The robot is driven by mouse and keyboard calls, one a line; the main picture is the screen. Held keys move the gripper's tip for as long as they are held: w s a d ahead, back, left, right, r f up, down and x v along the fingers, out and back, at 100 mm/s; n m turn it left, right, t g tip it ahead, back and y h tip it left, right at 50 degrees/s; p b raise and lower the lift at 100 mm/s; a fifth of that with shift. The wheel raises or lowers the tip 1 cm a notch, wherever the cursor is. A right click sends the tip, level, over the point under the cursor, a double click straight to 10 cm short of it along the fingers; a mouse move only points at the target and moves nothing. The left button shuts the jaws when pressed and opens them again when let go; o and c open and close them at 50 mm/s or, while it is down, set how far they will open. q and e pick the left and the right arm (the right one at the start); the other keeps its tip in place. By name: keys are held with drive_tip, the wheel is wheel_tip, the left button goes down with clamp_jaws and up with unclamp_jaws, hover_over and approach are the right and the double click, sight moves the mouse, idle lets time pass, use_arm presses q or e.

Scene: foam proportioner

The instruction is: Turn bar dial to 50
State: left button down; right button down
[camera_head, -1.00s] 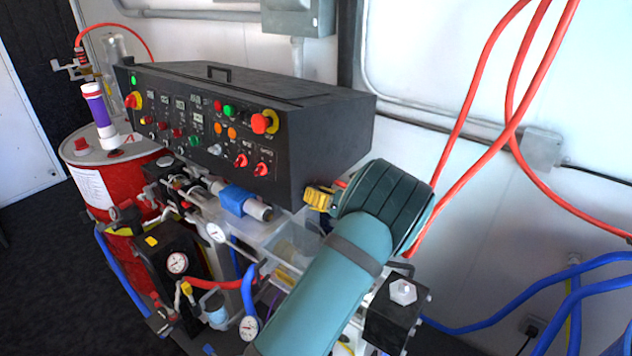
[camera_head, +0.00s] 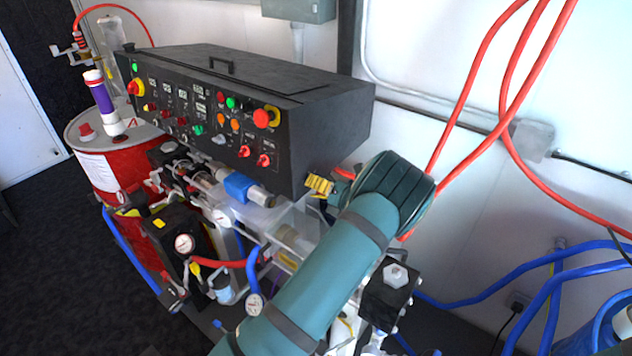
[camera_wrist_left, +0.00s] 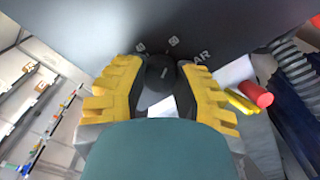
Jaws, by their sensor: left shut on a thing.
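The bar dial (camera_wrist_left: 160,74) is a dark knob on the grey console face. White marks and the letters "AR" stand beside it in the left wrist view. My left gripper (camera_wrist_left: 159,64), with ribbed yellow fingers, is shut on the dial, one finger on each side. In the head view my left gripper (camera_head: 319,185) is at the lower right of the black console (camera_head: 330,125); the dial is hidden there. The dial's pointer and setting cannot be read. My right gripper is not in view.
The console front has several buttons and a red-yellow stop knob (camera_head: 265,117). Hoses, gauges and pumps crowd below it. A red drum (camera_head: 115,175) stands at the left. Red hoses (camera_head: 510,130) hang at the right by the white wall.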

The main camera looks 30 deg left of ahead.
use_arm(q)
drive_tip(key=shift+r, duration=0.15)
drive_tip(key=c, duration=0.6)
unclamp_jaws()
drive_tip(key=shift+c, duration=0.2)
drive_tip(key=shift+d, duration=0.1)
drive_tip(key=d, duration=1.1)
drive_tip(key=shift+s+d, duration=0.4)
